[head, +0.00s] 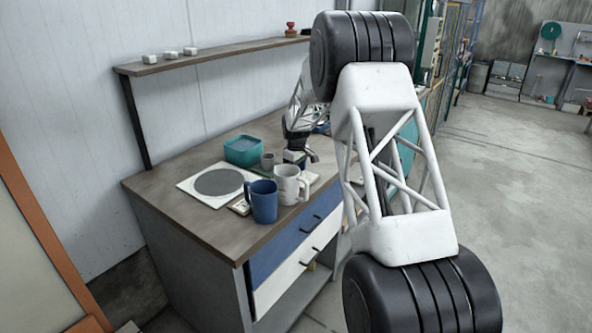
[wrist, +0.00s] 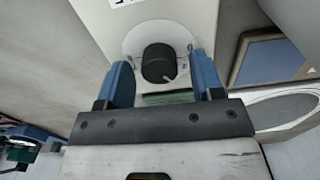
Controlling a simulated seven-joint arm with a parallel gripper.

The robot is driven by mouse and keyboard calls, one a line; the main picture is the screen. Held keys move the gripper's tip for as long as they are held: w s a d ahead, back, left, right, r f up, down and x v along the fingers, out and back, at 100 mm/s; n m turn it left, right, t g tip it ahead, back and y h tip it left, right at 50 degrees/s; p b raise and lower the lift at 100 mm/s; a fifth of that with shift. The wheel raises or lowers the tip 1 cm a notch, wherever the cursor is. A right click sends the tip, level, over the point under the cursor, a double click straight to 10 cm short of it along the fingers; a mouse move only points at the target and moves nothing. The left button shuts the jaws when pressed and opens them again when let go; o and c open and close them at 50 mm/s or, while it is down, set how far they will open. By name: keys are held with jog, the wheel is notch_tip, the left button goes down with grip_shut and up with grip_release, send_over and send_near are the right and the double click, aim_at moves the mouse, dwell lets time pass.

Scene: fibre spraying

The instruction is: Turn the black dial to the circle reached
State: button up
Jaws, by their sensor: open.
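The black dial (wrist: 158,63) sits on a pale round plate (wrist: 133,42) on a light grey panel in the wrist view. A short white pointer line on the dial points toward the lower right of that picture. My gripper (wrist: 161,64) is open, with one blue finger on each side of the dial as seen. I cannot tell whether the fingers touch it or how far along its depth they reach. Circle marks around the dial are not legible. In the head view my gripper (head: 300,156) is low over the bench, and the dial cannot be made out there.
The mugs stand close to my gripper. A shelf (head: 215,54) runs above.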

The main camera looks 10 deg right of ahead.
jog(key=c, duration=0.9)
jog(key=shift+m, duration=0.4)
jog(key=shift+d+m, duration=0.1)
jog(key=shift+m, duration=2.5)
jog(key=o, duration=0.9)
jog(key=shift+r, duration=0.2)
